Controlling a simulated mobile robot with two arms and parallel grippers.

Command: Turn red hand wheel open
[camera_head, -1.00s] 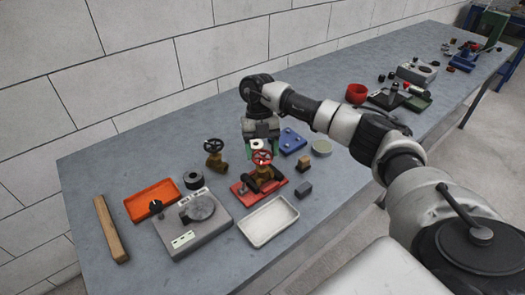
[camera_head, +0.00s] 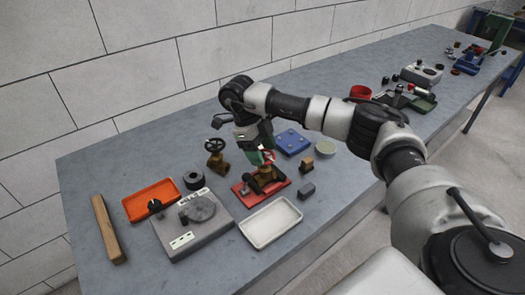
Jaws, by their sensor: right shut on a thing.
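The red hand wheel (camera_head: 269,157) sits on top of a brass valve (camera_head: 264,173), which stands on a red base plate (camera_head: 247,191). My right gripper (camera_head: 262,157) is over the valve, shut on the red hand wheel, and hides most of it. Only a little of the wheel's red shows beside the fingers. My left gripper is not in view.
Just left is another brass valve with a black hand wheel (camera_head: 218,147). A wooden bar (camera_head: 108,229) lies at the left.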

